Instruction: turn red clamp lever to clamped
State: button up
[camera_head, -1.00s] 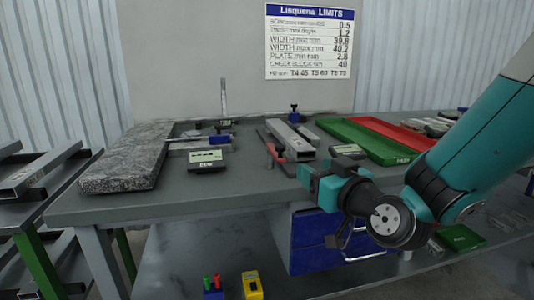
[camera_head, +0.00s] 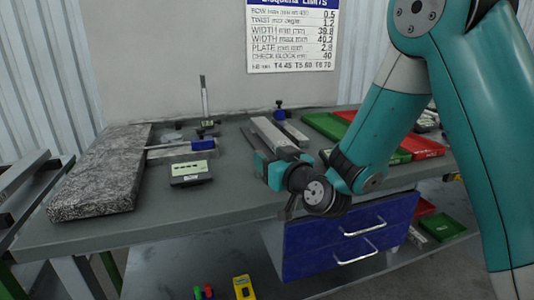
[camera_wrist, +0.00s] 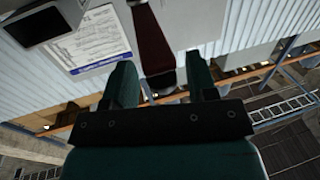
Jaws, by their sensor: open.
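A dark red bar, which looks like the red clamp lever (camera_wrist: 150,42), reaches down from the top of the wrist view to the gap between my fingers. In the head view the lever is hidden behind my gripper (camera_head: 263,168). My gripper is open at the near end of the grey clamp fixture (camera_head: 272,135) on the bench. In the wrist view its two teal fingers stand apart on either side of the bar's end (camera_wrist: 160,82). I cannot tell whether either finger touches it.
A granite plate (camera_head: 105,172) lies on the left of the bench (camera_head: 200,200), with a small display box (camera_head: 190,173) beside it. A green tray (camera_head: 325,125) and a red tray (camera_head: 425,147) are to the right, partly behind my arm. Blue drawers (camera_head: 335,240) hang below.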

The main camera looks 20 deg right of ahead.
jog(key=shift+a, duration=0.1)
grip_shut()
